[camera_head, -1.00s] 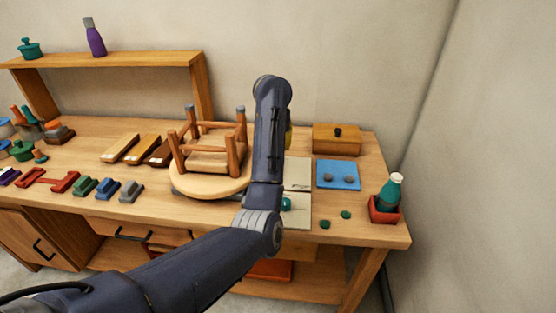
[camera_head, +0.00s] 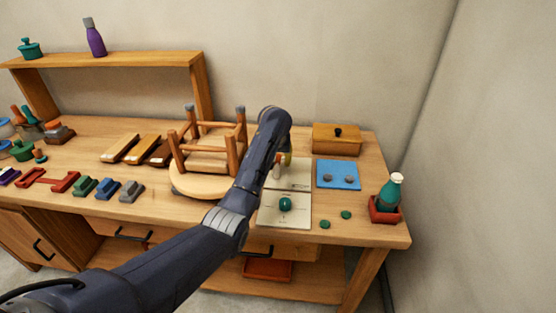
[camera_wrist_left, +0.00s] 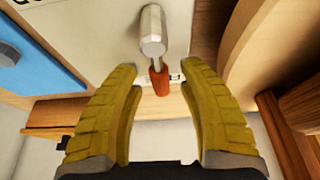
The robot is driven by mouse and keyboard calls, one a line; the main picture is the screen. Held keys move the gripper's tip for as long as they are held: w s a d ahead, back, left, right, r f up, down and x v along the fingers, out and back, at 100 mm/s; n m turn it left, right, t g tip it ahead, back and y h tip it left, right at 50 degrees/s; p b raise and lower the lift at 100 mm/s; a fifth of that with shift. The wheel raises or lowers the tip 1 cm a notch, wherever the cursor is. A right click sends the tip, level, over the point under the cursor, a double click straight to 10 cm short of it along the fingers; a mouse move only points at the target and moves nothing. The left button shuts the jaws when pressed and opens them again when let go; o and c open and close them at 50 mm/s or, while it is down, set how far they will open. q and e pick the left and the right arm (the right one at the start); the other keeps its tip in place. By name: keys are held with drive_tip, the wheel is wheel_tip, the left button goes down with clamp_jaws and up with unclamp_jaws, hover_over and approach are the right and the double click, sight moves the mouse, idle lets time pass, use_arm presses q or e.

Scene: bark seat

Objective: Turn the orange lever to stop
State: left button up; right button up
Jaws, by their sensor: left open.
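The orange lever (camera_wrist_left: 160,80) shows in the left wrist view as an orange grip on a pale metal shaft and pivot, in front of a pale panel (camera_wrist_left: 110,15). My left gripper (camera_wrist_left: 159,72) is open, with its yellow fingers on either side of the orange grip and a gap on both sides. In the head view my left gripper (camera_head: 287,158) is mostly hidden behind my forearm, above the back pale panel (camera_head: 290,172). A small part of the lever (camera_head: 277,160) shows beside the arm. The lettering is too small to read. My right gripper is out of view.
A blue pad (camera_head: 338,174), a wooden box (camera_head: 337,139) and a red tray with a bottle (camera_head: 385,212) are right. A front panel with a green knob (camera_head: 285,204) is nearer.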

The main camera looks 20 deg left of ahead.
use_arm(q)
clamp_jaws()
idle(0.4)
